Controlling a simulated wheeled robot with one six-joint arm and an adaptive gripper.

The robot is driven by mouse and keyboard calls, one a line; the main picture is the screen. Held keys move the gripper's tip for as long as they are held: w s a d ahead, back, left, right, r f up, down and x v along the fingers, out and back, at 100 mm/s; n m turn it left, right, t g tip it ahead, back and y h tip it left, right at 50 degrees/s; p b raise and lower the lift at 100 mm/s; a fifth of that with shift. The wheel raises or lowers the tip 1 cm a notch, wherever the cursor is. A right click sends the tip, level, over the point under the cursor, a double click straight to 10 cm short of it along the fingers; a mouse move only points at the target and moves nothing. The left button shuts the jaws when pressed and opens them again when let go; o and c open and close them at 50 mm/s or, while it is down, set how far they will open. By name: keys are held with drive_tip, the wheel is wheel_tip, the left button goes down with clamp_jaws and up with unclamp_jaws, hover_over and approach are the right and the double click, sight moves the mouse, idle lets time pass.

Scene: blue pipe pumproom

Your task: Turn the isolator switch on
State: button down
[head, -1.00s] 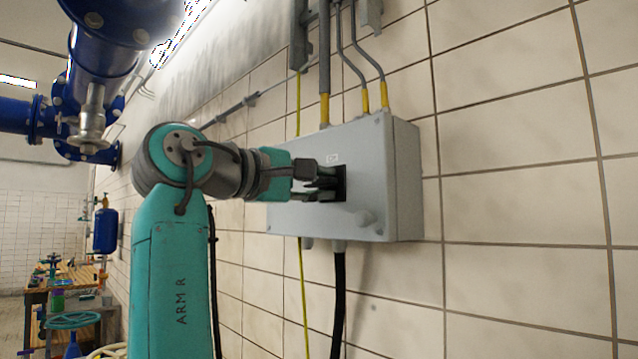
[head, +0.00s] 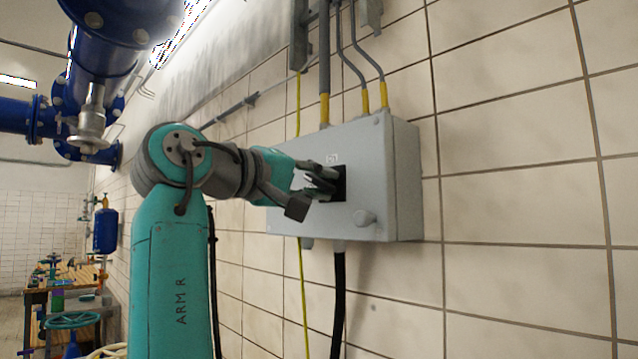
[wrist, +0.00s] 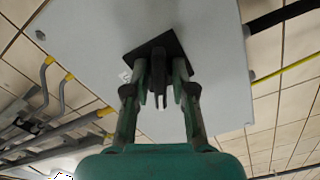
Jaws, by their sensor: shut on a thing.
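The isolator switch is on a grey box (head: 383,160) fixed to the tiled wall. In the wrist view its dark handle (wrist: 158,76) stands out from a black square plate (wrist: 168,42) on the box face. My gripper (head: 322,182) is at the plate, reaching in from the left. In the wrist view my gripper (wrist: 161,88) has one finger on each side of the handle and is shut on it. In the head view the fingers hide most of the handle. The handle's on or off marking cannot be read.
Grey conduits (head: 368,62) enter the box from above and a black cable (head: 338,300) leaves below. Blue pipes (head: 100,30) hang at the upper left. A workbench (head: 65,280) stands far back left.

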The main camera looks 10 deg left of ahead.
drive_tip(key=m, duration=1.2)
drive_tip(key=shift+m, duration=0.4)
idle(0.3)
drive_tip(key=c, duration=1.2)
unclamp_jaws()
drive_tip(key=v, duration=1.2)
